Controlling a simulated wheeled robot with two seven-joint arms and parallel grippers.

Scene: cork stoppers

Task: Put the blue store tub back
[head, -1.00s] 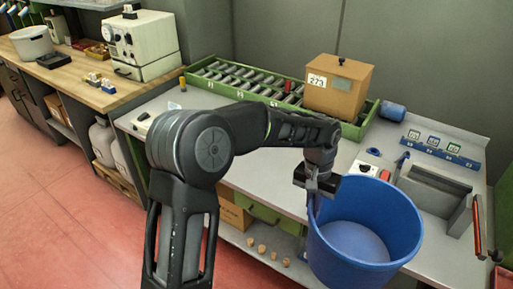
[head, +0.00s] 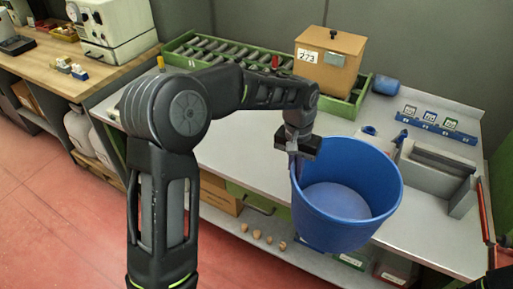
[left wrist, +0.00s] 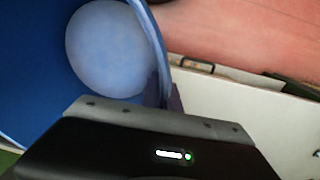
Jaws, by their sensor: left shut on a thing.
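The blue store tub (head: 347,222) is a large open tub, upright and seemingly empty, in the right half of the head view. My left gripper (head: 293,152) is shut on the tub's left rim and holds it in front of the grey workbench (head: 240,158). The tub hides part of the bench's front edge. In the left wrist view the tub's inside (left wrist: 35,60) and pale floor fill the upper left, with the rim passing by the gripper (left wrist: 165,110). My right gripper is not seen.
A blue label rack (head: 436,125) and a grey open holder (head: 432,178) are at the right. Several corks (head: 257,234) lie on the lower shelf. Red floor is free at left.

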